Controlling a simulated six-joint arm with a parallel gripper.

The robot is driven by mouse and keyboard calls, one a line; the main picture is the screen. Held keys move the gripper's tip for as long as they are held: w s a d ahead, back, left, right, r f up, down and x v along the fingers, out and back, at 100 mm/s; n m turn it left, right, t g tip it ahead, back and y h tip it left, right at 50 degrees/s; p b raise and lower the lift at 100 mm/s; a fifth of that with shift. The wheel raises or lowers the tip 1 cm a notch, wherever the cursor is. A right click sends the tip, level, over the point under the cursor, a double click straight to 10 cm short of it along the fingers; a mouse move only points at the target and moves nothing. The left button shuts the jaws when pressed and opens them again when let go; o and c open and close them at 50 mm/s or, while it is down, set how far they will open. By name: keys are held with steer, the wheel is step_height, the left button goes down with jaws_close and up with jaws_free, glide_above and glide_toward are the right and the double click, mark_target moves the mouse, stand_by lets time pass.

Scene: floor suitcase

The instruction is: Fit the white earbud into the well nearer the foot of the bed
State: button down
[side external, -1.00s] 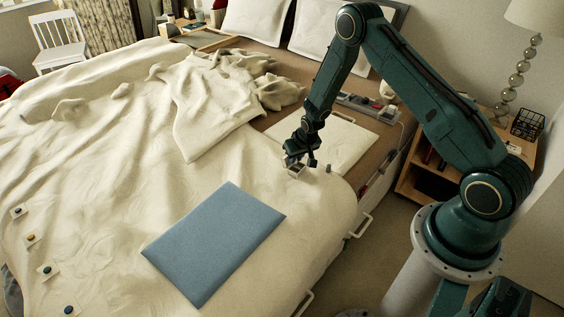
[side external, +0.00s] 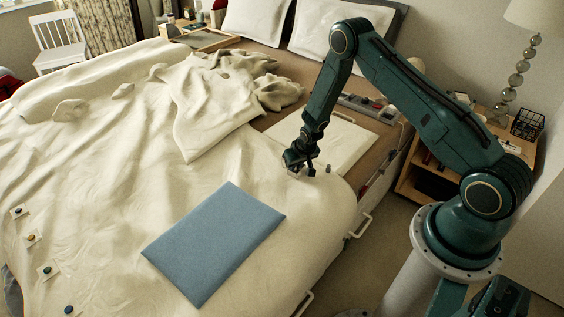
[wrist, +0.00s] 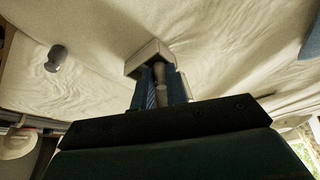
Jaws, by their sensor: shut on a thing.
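My gripper (wrist: 161,82) points at a small pale open case (wrist: 147,55) on the cream bedcover, with its blue fingers right at the case. It is shut on a slim pale-grey piece (wrist: 160,76), which looks like the white earbud's stem. Its lower end and the wells are hidden by the fingers and case walls, so I cannot tell if it sits in a well. In the side view my gripper (side external: 297,166) is low over the bed and largely hides the case. A darker grey earbud-like piece (wrist: 57,57) lies apart on the cover; it also shows in the side view (side external: 328,168).
A blue flat sheet (side external: 215,243) lies on the bed in front of the gripper. A white board (side external: 335,140) lies behind it. Bunched cover folds (side external: 225,95) rise at the back left. A bedside table (side external: 440,180) stands at the right.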

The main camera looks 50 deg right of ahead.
steer(key=shift+f, duration=0.65)
steer(key=c, duration=1.4)
jaws_free()
steer(key=shift+s, duration=0.1)
steer(key=shift+a, duration=0.15)
steer(key=v, duration=1.3)
steer(key=shift+w+d+r, duration=0.15)
steer(key=shift+w+d, duration=0.1)
steer(key=shift+r, duration=0.1)
